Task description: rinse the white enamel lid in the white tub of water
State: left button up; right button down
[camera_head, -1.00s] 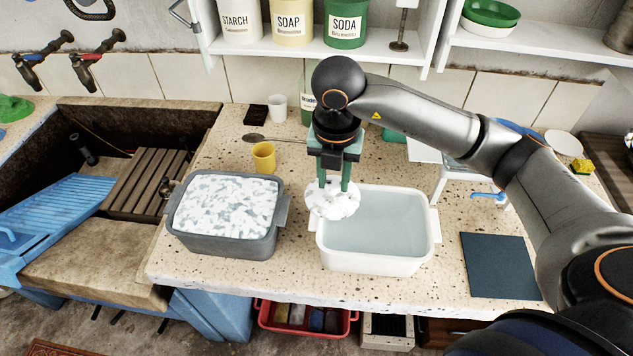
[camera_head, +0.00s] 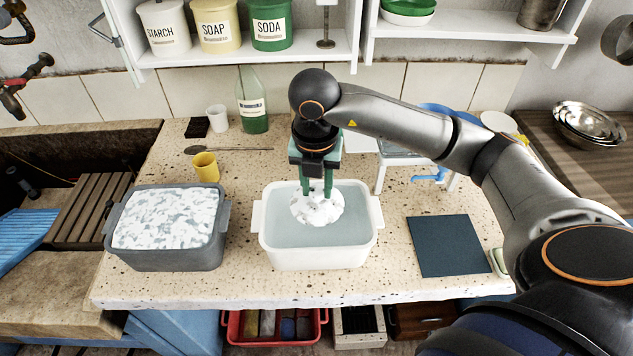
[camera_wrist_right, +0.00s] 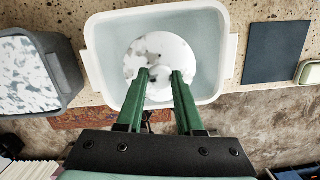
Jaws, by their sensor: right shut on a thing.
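The white enamel lid (camera_head: 318,206) is covered with patches of white foam. The lid is over the white tub (camera_head: 318,257), which holds clear water (camera_head: 355,220). In the right wrist view the lid (camera_wrist_right: 172,52) lies within the rim of the tub (camera_wrist_right: 232,55), between the tips of my right gripper (camera_wrist_right: 161,76). I cannot tell whether the lid touches the water. My left gripper is not in view.
A dark blue mat (camera_head: 450,246) lies to the right. A green bottle (camera_head: 252,108) and a white cup (camera_head: 216,118) stand at the back.

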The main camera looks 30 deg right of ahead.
aim_at(317, 201)
notch_tip(317, 201, down, 4)
jog(key=shift+f+b, duration=0.15)
jog(key=shift+b, duration=1.1)
jog(key=shift+f+b, duration=1.2)
jog(key=shift+f, duration=0.05)
jog(key=shift+r, duration=0.1)
jog(key=shift+r, duration=0.2)
jog(key=shift+r+p, duration=2.55)
jog(key=shift+r, duration=0.7)
